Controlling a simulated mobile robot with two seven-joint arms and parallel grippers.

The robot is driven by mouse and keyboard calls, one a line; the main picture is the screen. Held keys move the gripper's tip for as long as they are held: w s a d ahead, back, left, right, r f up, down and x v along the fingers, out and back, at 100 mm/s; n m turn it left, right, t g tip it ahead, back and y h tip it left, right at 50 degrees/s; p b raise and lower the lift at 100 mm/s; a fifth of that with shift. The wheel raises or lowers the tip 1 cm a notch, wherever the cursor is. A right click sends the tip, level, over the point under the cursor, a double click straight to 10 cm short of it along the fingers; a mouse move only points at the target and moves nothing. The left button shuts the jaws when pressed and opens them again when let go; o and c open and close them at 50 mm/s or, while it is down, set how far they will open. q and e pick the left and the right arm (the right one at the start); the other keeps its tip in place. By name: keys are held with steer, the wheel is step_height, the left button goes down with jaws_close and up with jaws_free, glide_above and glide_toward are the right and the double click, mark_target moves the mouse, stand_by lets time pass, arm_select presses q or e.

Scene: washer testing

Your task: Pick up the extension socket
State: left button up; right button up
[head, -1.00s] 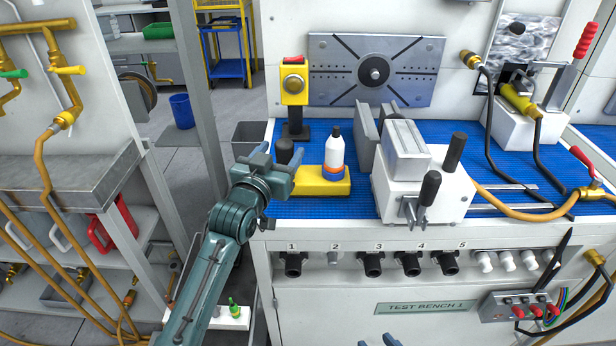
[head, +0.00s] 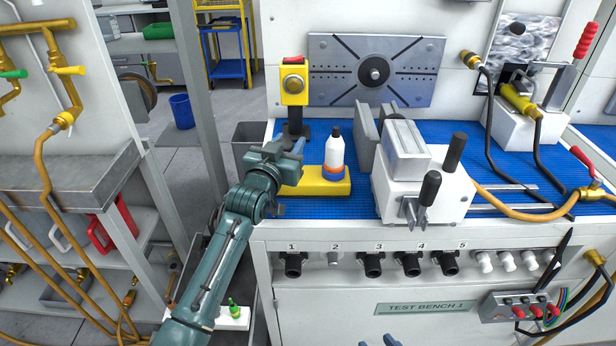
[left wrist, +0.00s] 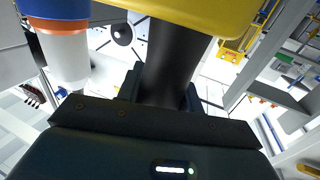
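The extension socket appears to be the black cylinder (left wrist: 175,62) in the left wrist view. It stands at the yellow block, whose edge (left wrist: 195,14) shows at the top of that view. In the head view my left gripper (head: 294,156) hides the socket, at the left end of the yellow block (head: 322,188). In the wrist view its dark fingers lie close against both sides of the cylinder, with no clear gap. My right gripper is not clearly seen; only a small blue-grey part shows at the bottom edge of the head view.
A white bottle with a black tip and an orange and blue base (head: 334,158) stands on the block, just right of my left gripper. A yellow button box (head: 294,85) stands behind. A white vise-like fixture (head: 424,180) is further right on the blue mat (head: 360,206).

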arm_select(q)
jaws_close()
steer(key=shift+r, duration=5.15)
